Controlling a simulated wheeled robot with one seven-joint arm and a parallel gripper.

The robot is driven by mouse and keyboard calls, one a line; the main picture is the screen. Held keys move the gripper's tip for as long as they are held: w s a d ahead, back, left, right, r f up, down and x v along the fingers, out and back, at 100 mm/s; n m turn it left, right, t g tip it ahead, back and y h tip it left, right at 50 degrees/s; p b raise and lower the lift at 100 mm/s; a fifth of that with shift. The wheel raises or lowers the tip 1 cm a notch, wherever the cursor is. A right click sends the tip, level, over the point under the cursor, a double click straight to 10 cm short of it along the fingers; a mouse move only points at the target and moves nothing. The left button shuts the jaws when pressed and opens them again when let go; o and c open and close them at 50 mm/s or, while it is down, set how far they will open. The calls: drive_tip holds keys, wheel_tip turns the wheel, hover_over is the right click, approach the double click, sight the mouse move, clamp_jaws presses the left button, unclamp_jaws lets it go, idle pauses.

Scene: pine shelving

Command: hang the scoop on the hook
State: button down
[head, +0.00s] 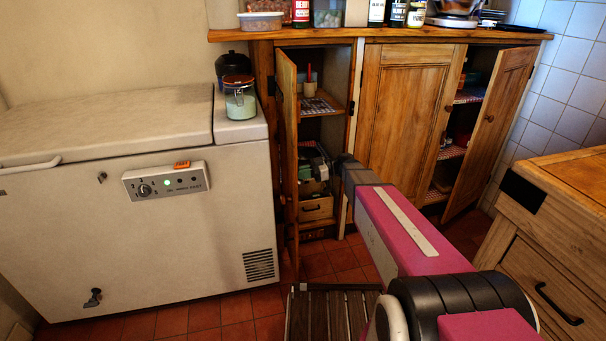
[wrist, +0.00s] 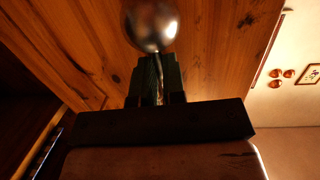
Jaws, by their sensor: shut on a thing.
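The scoop (wrist: 152,24) shows in the wrist view as a shiny round metal bowl with a thin shank. My gripper (wrist: 156,82) is shut on its shank, with the bowl standing out beyond the dark fingertips. A wooden panel of upright boards (wrist: 90,45) fills the view behind the scoop; I cannot tell whether the scoop touches it. In the head view my arm reaches towards the narrow open cupboard, and the gripper and scoop are hidden there. I cannot make out the hook in either view.
The narrow cupboard's door (head: 288,150) stands open on the left, close to my arm. Inside are a shelf (head: 322,103) and a wooden drawer box (head: 316,208). A white chest freezer (head: 70,230) stands left. A wooden counter unit (head: 545,215) stands right.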

drive_tip(key=c, duration=1.1)
unclamp_jaws()
drive_tip(key=shift+d, duration=0.1)
drive_tip(key=v, duration=1)
drive_tip(key=s+d+f+m+t+h, duration=0.1)
drive_tip(key=s+d+f+m+h, duration=0.2)
drive_tip(key=s+f+m+h, duration=0.65)
drive_tip(key=s+d+m+h, duration=0.2)
drive_tip(key=s+m, duration=0.1)
drive_tip(key=s+d+f+m+t+h, duration=0.1)
drive_tip(key=s+d+m+h, duration=0.1)
drive_tip(key=s+d+m, duration=0.1)
drive_tip(key=s+d+f+m+t+h, duration=0.1)
drive_tip(key=s+d+m+h, duration=0.1)
drive_tip(key=s+d+m, duration=0.1)
drive_tip(key=shift+s+d+f+m+h, duration=0.2)
drive_tip(key=shift+s+m, duration=0.3)
drive_tip(key=shift+m, duration=0.35)
